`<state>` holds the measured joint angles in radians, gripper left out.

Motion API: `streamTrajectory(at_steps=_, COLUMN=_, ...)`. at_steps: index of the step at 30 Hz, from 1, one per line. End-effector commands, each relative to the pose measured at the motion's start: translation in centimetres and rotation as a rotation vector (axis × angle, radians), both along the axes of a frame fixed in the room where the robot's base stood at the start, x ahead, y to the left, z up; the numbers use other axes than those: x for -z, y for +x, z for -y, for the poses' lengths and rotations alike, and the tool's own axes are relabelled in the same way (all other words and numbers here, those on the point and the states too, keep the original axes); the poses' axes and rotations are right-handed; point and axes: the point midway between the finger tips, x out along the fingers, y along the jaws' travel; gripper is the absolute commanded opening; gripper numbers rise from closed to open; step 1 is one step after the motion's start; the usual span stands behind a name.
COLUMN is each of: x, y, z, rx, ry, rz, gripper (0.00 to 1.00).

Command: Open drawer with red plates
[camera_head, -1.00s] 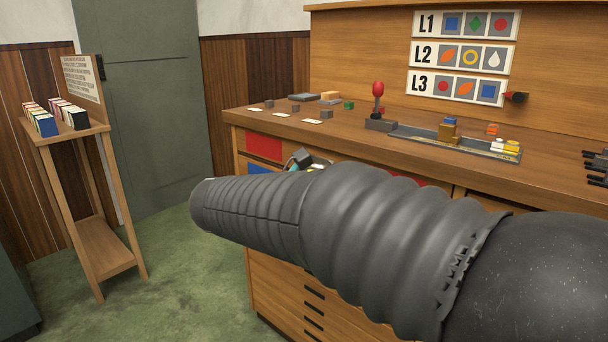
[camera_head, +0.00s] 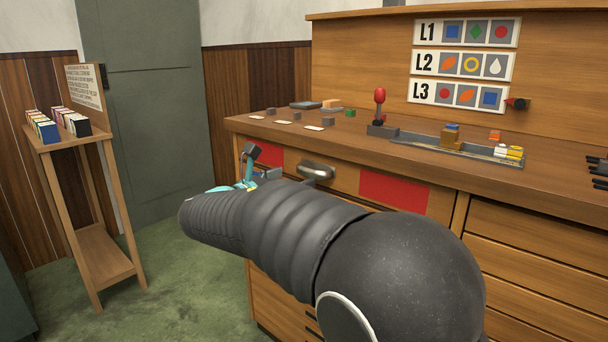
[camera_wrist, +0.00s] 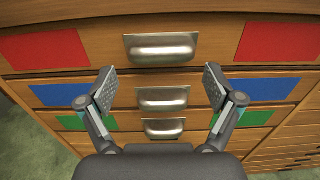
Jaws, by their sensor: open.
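The drawer with red plates (camera_wrist: 220,40) is the top one in the wrist view. It has a red plate (camera_wrist: 45,50) at the left, another red plate (camera_wrist: 277,44) at the right, and a metal cup handle (camera_wrist: 161,47) between them. It looks shut. In the head view its right red plate (camera_head: 393,190) and handle (camera_head: 316,170) show; the left plate is largely hidden by my gripper (camera_head: 262,163). In the wrist view my gripper (camera_wrist: 160,82) is open and empty, its two fingers apart below the top handle and either side of the second handle.
Below are a drawer with blue plates (camera_wrist: 61,92) and one with green plates (camera_wrist: 255,118). The counter (camera_head: 350,140) above holds a red-knobbed lever (camera_head: 379,100) and a tray of small pieces (camera_head: 480,154). A wooden stand (camera_head: 105,262) is at the left. Green floor lies between.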

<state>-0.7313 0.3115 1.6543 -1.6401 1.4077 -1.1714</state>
Motion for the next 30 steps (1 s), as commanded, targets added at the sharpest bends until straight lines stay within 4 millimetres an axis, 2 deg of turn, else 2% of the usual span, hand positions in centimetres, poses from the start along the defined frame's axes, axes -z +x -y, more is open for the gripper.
streamTrajectory(at_steps=3, x=0.0, y=1.5, z=1.3, rx=0.003, ry=0.001, rz=0.0, gripper=0.91)
streamTrajectory(at_steps=9, x=0.0, y=3.0, z=2.4, rx=0.001, ry=0.001, rz=0.001, gripper=0.91)
streamTrajectory(at_steps=20, x=0.0, y=3.4, z=2.7, rx=0.0, ry=0.001, rz=0.001, gripper=0.91)
streamTrajectory(at_steps=23, x=0.0, y=3.4, z=2.7, rx=0.0, ry=0.001, rz=0.001, gripper=0.71)
streamTrajectory(at_steps=30, x=0.0, y=3.4, z=2.6, rx=-0.001, ry=0.001, rz=0.001, gripper=0.11)
